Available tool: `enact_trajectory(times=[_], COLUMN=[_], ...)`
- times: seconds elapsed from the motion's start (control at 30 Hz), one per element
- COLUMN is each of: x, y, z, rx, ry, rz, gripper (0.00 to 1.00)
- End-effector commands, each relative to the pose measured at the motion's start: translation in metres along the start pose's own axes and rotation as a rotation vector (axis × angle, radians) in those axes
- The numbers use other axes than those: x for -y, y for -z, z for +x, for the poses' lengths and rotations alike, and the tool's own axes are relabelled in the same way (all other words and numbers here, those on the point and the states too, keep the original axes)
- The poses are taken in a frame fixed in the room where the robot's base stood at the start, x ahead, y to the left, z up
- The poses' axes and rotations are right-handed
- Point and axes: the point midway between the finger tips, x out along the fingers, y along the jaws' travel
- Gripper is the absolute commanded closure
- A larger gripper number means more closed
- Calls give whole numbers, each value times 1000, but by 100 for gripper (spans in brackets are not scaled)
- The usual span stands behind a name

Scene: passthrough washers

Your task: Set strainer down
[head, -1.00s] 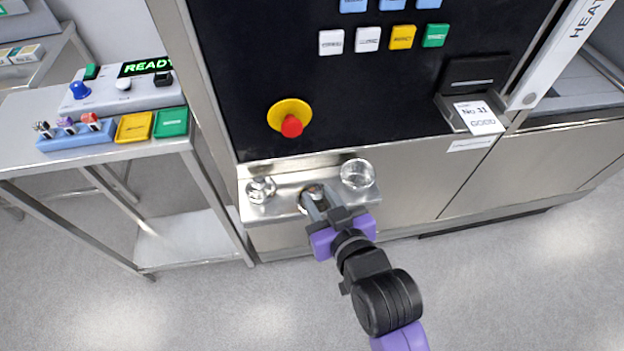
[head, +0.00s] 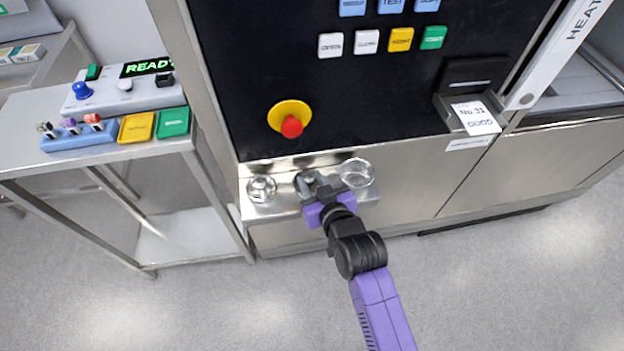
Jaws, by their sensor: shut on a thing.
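My gripper (head: 309,184) is at the middle of the steel ledge (head: 287,211) on the front of the washer. It is shut on a small grey metal piece, which appears to be the strainer (head: 304,179). The fingers and the purple gripper body hide most of it. I cannot tell whether it touches the ledge. A round metal fitting (head: 262,189) sits at the ledge's left, apart from my gripper. A clear round cup (head: 357,172) sits at the right, close beside my gripper.
The washer's black panel (head: 370,105) rises behind the ledge, with a red stop button (head: 291,127) on a yellow base above it. A steel side table (head: 60,163) with controls stands at the left. The floor in front is clear.

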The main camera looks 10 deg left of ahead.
Motion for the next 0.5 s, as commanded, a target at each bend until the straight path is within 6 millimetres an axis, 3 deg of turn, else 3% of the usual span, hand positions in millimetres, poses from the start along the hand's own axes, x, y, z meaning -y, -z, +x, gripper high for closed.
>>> enact_trajectory(times=[0.4,0.43,0.5], x=[0,0,0], y=[-4,-3,-3], z=[3,3,2], rx=[-2,-2,-2], ry=[-1,0,0], rz=[0,0,0], gripper=[100,65,51])
